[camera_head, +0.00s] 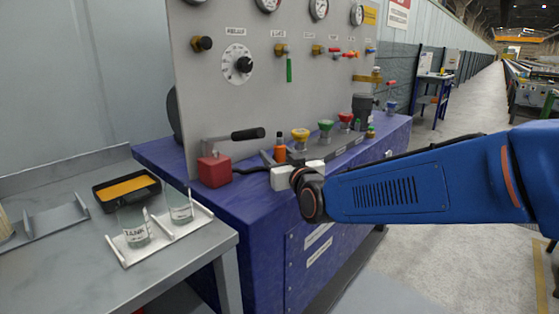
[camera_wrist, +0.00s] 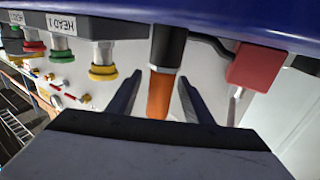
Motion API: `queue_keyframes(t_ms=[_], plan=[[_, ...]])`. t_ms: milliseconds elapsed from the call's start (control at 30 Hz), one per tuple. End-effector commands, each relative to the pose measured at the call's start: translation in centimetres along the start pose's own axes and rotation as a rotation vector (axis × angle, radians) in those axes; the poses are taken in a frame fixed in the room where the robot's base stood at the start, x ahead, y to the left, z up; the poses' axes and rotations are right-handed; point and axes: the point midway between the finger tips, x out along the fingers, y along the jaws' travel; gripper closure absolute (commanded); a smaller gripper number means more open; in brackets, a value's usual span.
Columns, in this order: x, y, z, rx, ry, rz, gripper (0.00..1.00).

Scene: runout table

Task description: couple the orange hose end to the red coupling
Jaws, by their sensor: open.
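The orange hose end (camera_head: 280,151) stands upright on the blue bench, in front of the grey panel. In the wrist view the orange hose end (camera_wrist: 159,92) has a black part beside it and lies between the two open fingers of my gripper (camera_wrist: 158,78). I see gaps on both sides, so the fingers look apart from it. In the head view my gripper (camera_head: 298,174) is at the hose end, partly hidden by my arm. The red coupling (camera_head: 346,118) is farther right along the bench, past the yellow and green ones. It also shows small in the wrist view (camera_wrist: 34,46).
A yellow coupling (camera_head: 300,134) and a green coupling (camera_head: 326,127) stand between the hose end and the red coupling. A red block (camera_head: 214,170) with a dark hose sits left. Gauges and valves cover the panel (camera_head: 220,100). A grey table (camera_head: 75,235) stands left.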

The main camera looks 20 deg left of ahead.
Motion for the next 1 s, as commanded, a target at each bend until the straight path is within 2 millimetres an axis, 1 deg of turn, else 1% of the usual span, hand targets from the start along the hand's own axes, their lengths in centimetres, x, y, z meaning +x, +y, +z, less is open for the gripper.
queue_keyframes(t_ms=[33, 100, 200, 467, 567, 600, 667, 1000], plan=[[0.7, 0.0, 0.1, 0.0, -0.001, 0.001, 0.54], [1.4, 0.0, 0.0, 0.0, -0.001, 0.0, 0.54], [2.1, 0.0, 0.1, 0.0, -0.001, 0.0, 0.54], [2.2, 0.0, 0.0, 0.0, -0.001, 0.0, 0.54], [2.2, 0.0, 0.0, 0.0, 0.0, 0.0, 0.75], [2.2, 0.0, 0.0, 0.0, 0.0, 0.0, 0.85], [2.2, 0.0, 0.0, 0.0, 0.0, 0.0, 0.99], [2.2, 0.0, -0.4, 0.0, 0.001, 0.0, 1.0]])
